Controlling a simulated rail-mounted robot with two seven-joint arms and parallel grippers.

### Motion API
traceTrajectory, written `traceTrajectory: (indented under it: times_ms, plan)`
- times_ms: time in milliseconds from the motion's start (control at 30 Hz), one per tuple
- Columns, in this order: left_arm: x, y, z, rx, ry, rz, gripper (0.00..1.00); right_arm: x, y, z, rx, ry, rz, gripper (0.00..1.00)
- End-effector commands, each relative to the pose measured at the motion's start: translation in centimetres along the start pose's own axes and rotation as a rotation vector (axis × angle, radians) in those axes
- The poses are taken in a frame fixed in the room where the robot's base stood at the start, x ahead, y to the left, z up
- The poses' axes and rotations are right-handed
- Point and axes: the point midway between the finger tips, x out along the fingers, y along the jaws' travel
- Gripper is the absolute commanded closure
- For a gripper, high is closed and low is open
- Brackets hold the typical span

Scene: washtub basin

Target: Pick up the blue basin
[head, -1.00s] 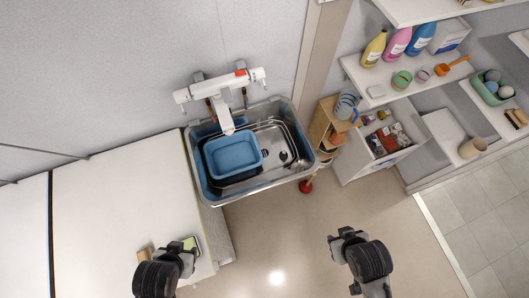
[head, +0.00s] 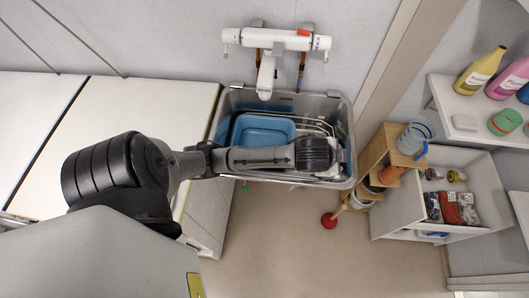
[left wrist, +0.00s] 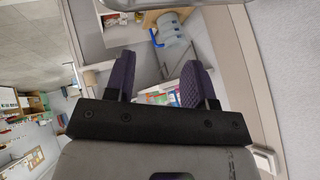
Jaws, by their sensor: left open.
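The blue basin (head: 263,129) sits inside the left part of the metal sink (head: 340,110), below the white tap (head: 267,74). My left arm reaches in from the left across the front of the sink and hides the basin's near side. Its wrist end is over the sink's right part, to the right of the basin. The fingers are not clear in the head view. In the left wrist view my left gripper (left wrist: 158,82) is open with nothing between its two purple-padded fingers. The basin cannot be made out there. My right gripper is out of view.
A wooden shelf (head: 375,150) with a clear bucket (head: 414,137) stands right of the sink; the bucket also shows in the left wrist view (left wrist: 172,32). An open white drawer (head: 400,210) is further right. A white counter (head: 150,108) lies left.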

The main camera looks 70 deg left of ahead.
Motion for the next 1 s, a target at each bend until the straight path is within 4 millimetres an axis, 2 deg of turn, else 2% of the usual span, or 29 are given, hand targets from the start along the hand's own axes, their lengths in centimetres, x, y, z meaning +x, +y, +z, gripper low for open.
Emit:
traceTrajectory:
  times_ms: [33, 167, 233, 300, 400, 500, 600, 800, 1000]
  plan:
    - [3.7, -0.6, 1.1, 0.014, -0.017, -0.03, 0.5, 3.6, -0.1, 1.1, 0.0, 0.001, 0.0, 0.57]
    - [9.9, -3.9, 2.7, 0.002, -0.112, -0.07, 0.5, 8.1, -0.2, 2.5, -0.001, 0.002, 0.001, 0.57]
    - [13.5, -6.4, 4.7, -0.05, -0.202, -0.084, 0.5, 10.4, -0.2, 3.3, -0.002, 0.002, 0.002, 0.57]
    - [17.1, -9.4, 7.9, -0.163, -0.328, -0.09, 0.5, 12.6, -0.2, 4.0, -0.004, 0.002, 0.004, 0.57]
    - [20.1, -12.8, 13.0, -0.416, -0.52, -0.085, 0.5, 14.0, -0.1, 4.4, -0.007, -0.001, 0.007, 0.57]
    - [21.4, -14.2, 17.6, -0.733, -0.699, -0.09, 0.5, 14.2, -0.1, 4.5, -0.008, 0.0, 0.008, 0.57]
    - [21.6, -14.2, 19.9, -0.98, -0.809, -0.113, 0.5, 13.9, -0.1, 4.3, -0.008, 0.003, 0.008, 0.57]
    - [21.7, -13.4, 21.2, -1.279, -0.905, -0.178, 0.5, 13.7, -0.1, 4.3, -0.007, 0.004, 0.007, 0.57]
    - [22.0, -12.9, 21.7, -1.386, -0.921, -0.222, 0.5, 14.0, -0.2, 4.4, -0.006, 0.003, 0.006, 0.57]
